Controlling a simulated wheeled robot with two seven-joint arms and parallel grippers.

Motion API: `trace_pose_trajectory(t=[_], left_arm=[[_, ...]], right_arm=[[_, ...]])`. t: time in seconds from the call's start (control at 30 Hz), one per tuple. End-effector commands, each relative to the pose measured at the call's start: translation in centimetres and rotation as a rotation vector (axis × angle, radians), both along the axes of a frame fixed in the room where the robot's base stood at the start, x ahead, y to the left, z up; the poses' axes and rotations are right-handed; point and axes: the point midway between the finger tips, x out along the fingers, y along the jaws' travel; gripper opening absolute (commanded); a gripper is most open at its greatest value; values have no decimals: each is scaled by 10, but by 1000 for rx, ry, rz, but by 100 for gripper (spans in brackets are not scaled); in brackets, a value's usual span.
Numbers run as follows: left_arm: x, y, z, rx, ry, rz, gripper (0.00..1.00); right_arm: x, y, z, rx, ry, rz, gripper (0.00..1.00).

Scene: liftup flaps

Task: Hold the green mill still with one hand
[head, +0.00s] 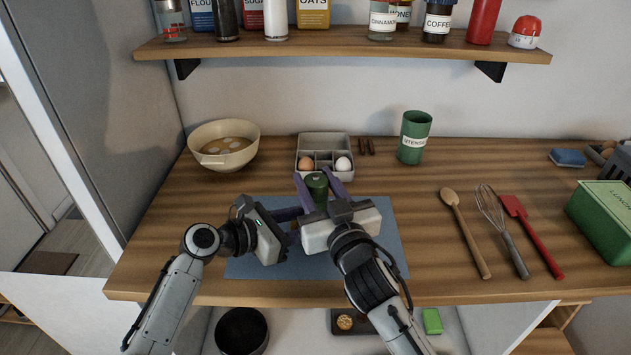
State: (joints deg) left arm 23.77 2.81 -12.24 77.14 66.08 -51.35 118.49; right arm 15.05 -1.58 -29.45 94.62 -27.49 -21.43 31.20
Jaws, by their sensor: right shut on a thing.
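The green mill (317,186) stands at the back of the blue-grey mat (385,235), in front of the egg carton. Only its dark green top part shows clearly; its lower part is hidden behind my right gripper. My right gripper (317,177) has its purple fingers on both sides of the mill and is shut on it. My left gripper (293,220) is just to the left and nearer the front, with its fingers pointing right towards the mill's lower part. Its fingertips are partly hidden by my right gripper, so I cannot tell whether it touches the mill.
An egg carton (311,143) with two eggs stands right behind the mill. A bowl (204,150) is at the back left, a green utensil cup (415,137) at the back right. A wooden spoon (465,230), whisk (503,232) and red spatula (532,233) lie right. A shelf (340,47) hangs above.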

Motion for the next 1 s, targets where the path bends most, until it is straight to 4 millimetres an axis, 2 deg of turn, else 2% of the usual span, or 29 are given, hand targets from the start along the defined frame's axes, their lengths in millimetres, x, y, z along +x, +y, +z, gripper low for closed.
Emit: trace_pose_trajectory(t=[0.27, 0.3, 0.4, 0.77, 0.87, 1.0], left_arm=[[-2, -2, -2, 2, 2, -5, 19], [-2, -1, -2, 2, 2, -5, 19], [-1, -1, -2, 2, 2, -4, 19], [0, 0, -1, 1, 1, -1, 19], [0, 0, -1, 2, 0, 0, 19], [0, 1, -1, 2, 0, 1, 19]], right_arm=[[0, 1, 3, 5, -5, 2, 15], [0, 1, 3, 5, -5, 2, 42], [0, 1, 2, 4, -4, 2, 56], [-4, -2, 0, 1, 0, 0, 56], [-16, -6, -1, 1, 1, 0, 56], [-43, -15, -2, 2, 2, 1, 56]])
